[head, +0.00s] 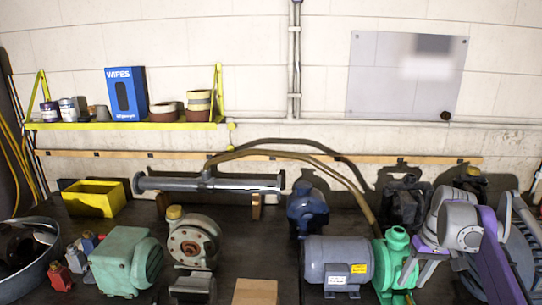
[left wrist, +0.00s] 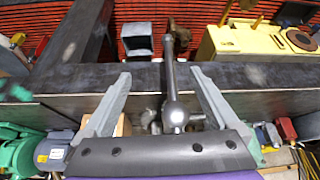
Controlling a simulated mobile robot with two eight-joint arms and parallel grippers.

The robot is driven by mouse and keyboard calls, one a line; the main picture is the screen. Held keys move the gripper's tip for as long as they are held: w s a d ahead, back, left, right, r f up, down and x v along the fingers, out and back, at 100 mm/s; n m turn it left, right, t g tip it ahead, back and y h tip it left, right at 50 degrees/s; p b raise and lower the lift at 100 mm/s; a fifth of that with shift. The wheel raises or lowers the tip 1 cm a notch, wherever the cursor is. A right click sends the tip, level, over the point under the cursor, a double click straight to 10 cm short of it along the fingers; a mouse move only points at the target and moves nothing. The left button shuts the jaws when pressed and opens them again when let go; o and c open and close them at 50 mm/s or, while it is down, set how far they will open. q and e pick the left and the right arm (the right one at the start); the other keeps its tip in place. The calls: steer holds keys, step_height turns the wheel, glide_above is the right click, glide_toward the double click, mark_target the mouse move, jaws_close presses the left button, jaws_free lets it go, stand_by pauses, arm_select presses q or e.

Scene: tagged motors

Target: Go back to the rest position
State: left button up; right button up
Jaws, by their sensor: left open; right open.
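My right gripper (head: 408,276) is at the lower right of the head view, at the end of my purple and grey arm. It is in front of or beside the green pump (head: 392,250); I cannot tell whether they touch. My left gripper (left wrist: 160,73) shows in the left wrist view with its two grey fingers wide apart. A grey metal rod with a ball end (left wrist: 174,112) appears between the fingers, not visibly gripped. My left gripper is not in the head view. A blue-grey motor (head: 335,262) with white and yellow labels sits left of the green pump.
The dark bench also holds a green motor (head: 125,260), a round flanged unit (head: 190,243), a cardboard box (head: 255,292), a dark blue unit (head: 307,210) and a yellow bin (head: 93,198). A metal basin (head: 28,255) stands at left. A yellow shelf (head: 125,125) is on the wall.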

steer(key=s+a+f+t, duration=0.2)
steer(key=s+a+f, duration=0.5)
steer(key=s+a, duration=0.3)
steer(key=s+a+f+n+t+h, duration=0.1)
steer(key=s+a+f+t, duration=0.1)
steer(key=s+a+f, duration=0.6)
steer(key=s+a, duration=0.2)
steer(key=s, duration=0.2)
steer(key=shift+s+a+f+t, duration=0.3)
steer(key=shift+s+t, duration=0.05)
steer(key=shift+t, duration=0.05)
